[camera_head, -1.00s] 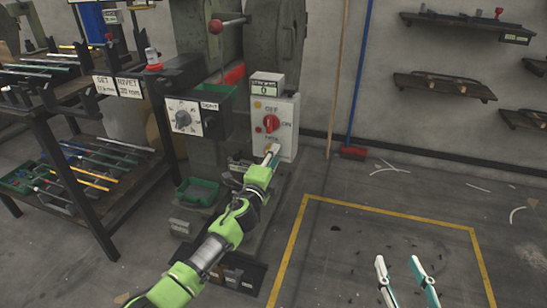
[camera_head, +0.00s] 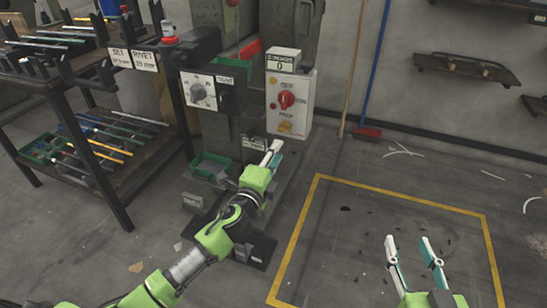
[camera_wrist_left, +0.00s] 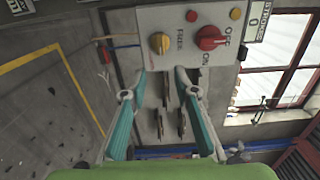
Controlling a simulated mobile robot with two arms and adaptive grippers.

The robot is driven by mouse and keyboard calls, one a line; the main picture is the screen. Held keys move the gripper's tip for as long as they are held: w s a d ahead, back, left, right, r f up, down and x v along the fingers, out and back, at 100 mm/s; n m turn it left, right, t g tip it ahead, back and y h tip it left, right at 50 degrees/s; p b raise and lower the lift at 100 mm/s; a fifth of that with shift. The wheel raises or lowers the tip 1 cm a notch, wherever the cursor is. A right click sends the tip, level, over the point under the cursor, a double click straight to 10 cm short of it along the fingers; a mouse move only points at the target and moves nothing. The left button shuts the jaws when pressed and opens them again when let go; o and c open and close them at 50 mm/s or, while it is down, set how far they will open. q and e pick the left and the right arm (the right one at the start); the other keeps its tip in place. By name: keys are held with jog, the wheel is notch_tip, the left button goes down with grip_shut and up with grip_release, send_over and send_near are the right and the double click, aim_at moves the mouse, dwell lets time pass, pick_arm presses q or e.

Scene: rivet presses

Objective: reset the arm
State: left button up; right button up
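My left gripper (camera_head: 272,155) reaches in front of the rivet press, just below its white control box (camera_head: 290,100) with a red knob and a yellow knob. In the left wrist view my left gripper (camera_wrist_left: 158,92) has its two fingers spread apart with nothing between them. The control box (camera_wrist_left: 185,35) fills the top of that view, its yellow knob (camera_wrist_left: 160,43) above the fingers. My right gripper (camera_head: 415,255) is at the lower right of the head view, fingers apart and empty, over the floor.
A dark rack (camera_head: 100,175) with rods and a green tray stands at the left. A broom (camera_head: 366,131) and wall shelves (camera_head: 465,68) are behind.

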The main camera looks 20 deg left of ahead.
pick_arm(q)
jog(key=shift+s, duration=0.85)
